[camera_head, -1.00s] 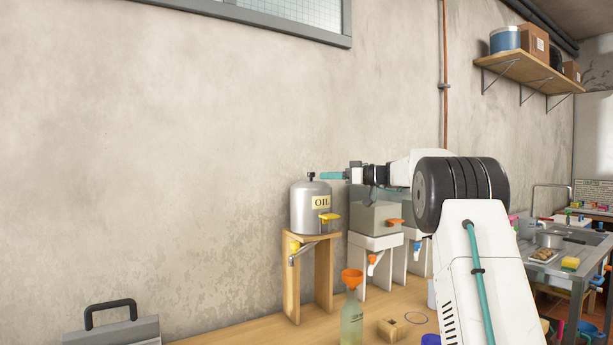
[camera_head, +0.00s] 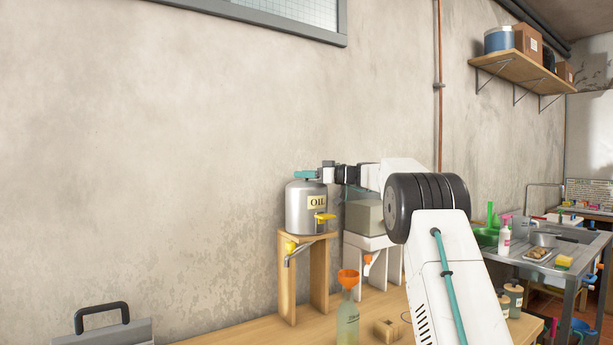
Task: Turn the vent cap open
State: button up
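The grey metal oil can (camera_head: 299,210), labelled OIL, stands on a wooden stand. The vent cap on the can's top is hidden behind or between the teal fingers of my gripper (camera_head: 306,175). My gripper reaches in from the right, level, with its fingers at the top of the can where the cap was seen. I cannot tell whether the fingers are apart or closed on the cap.
The wooden stand (camera_head: 319,275) rests on the workbench (camera_head: 240,330). A bottle (camera_head: 348,322) with an orange funnel (camera_head: 348,278) stands in front. A clear tank (camera_head: 363,217) stands right of the can, under my arm. The wall (camera_head: 150,150) is close behind.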

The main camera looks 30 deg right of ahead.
jog(key=c, duration=0.9)
jog(key=shift+m+t+h, duration=0.4)
jog(key=shift+h, duration=0.1)
jog(key=m+t+h, duration=0.1)
jog(key=m+h, duration=0.1)
jog(key=h, duration=0.1)
jog(key=m+t+h, duration=0.1)
jog(key=m+h, duration=0.1)
jog(key=h, duration=0.1)
jog(key=shift+m+t+h, duration=0.3)
jog(key=shift+t, duration=0.1)
jog(key=m+h, duration=0.1)
jog(key=h, duration=0.1)
jog(key=m+h, duration=0.2)
jog(key=h, duration=0.1)
jog(key=shift+f+m+h, duration=0.1)
jog(key=shift+m+h, duration=0.2)
jog(key=shift+d+m+h, duration=0.1)
jog(key=shift+m+h, duration=0.7)
jog(key=shift+h, duration=0.5)
jog(key=o, duration=1)
